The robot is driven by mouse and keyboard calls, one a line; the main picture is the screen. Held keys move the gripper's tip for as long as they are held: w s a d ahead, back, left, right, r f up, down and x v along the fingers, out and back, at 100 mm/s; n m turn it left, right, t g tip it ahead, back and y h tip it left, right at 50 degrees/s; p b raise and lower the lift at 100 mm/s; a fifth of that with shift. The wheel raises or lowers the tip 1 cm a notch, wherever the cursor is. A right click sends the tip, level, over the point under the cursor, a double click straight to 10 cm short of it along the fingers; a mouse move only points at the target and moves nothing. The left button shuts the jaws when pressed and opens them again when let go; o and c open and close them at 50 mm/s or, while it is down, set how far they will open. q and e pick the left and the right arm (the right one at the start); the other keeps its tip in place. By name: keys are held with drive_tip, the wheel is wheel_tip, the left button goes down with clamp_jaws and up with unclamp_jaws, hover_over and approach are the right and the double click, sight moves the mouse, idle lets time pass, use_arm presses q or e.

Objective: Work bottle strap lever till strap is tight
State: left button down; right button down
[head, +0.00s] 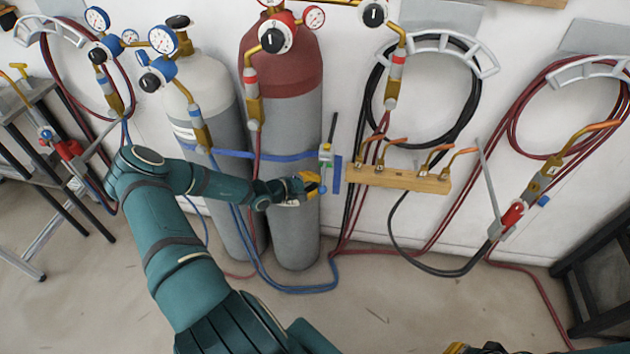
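Two gas bottles, one grey with a white shoulder (205,95) and one grey with a dark red shoulder (290,120), stand upright against the wall. A blue strap (232,153) runs across both at mid height. At its right end is a small ratchet (326,153) with a dark lever (333,127) pointing up. My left gripper (316,186), yellow and dark, is in front of the red-shouldered bottle, just below and left of the ratchet. Its finger gap is too small to read, and I see no contact with the lever. My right gripper (474,349) only peeks in at the bottom edge.
A wooden torch rack (400,178) is on the wall right of the bottles. Blue hose (290,289) and red hoses trail over the floor. A metal cart (40,150) stands left, a dark stand (597,270) right.

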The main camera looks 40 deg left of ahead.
sight(324, 191)
use_arm(q)
drive_tip(key=s+r+n+g+p, duration=0.1)
drive_tip(key=p, duration=0.1)
drive_tip(key=s+d+r+n+g+h+p, duration=0.1)
drive_tip(key=g+p, duration=0.1)
drive_tip(key=p, duration=0.1)
drive_tip(key=s+d+r+n+g+p, duration=0.1)
drive_tip(key=g+p, duration=0.1)
drive_tip(key=p, duration=0.1)
drive_tip(key=shift+s+d+r, duration=0.15)
drive_tip(key=shift+s, duration=0.1)
drive_tip(key=shift+s+d+r, duration=0.1)
drive_tip(key=shift+s, duration=0.15)
drive_tip(key=shift+s+d+r, duration=0.25)
drive_tip(key=shift+s+r, duration=0.05)
drive_tip(key=shift+r, duration=0.45)
drive_tip(key=shift+p, duration=0.3)
